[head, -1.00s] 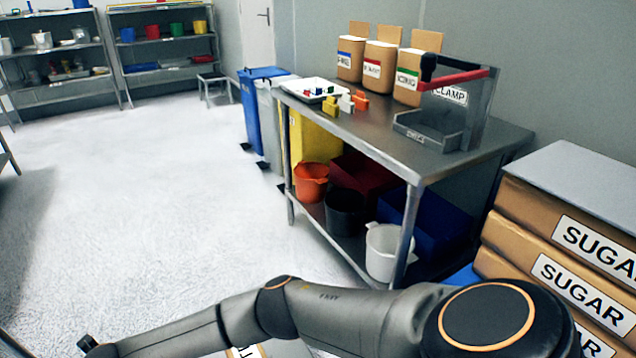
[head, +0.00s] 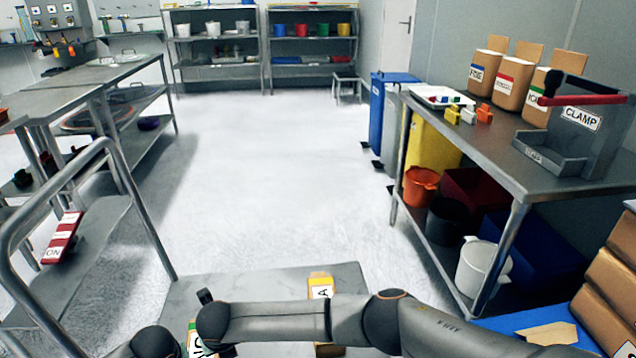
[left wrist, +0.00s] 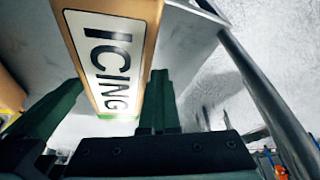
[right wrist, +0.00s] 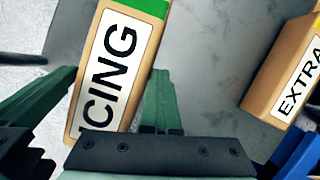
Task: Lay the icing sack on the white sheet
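The icing sack is a tan pack with a green stripe and a white ICING label. It fills the middle of the left wrist view (left wrist: 110,50) and the right wrist view (right wrist: 112,65); in the head view only a small part (head: 197,344) shows at the bottom edge, behind my arm. My left gripper (left wrist: 118,85) has its green fingers against both sides of the sack. My right gripper (right wrist: 117,72) has its fingers on both sides of it too. I cannot make out a white sheet in any view.
A sack labelled EXTRA (right wrist: 285,75) is on the grey surface (head: 255,282) close in front. A metal rail (head: 130,190) and steel tables (head: 80,95) stand left. The clamp table (head: 490,150) and stacked sacks (head: 610,290) are right. The floor (head: 245,180) ahead is clear.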

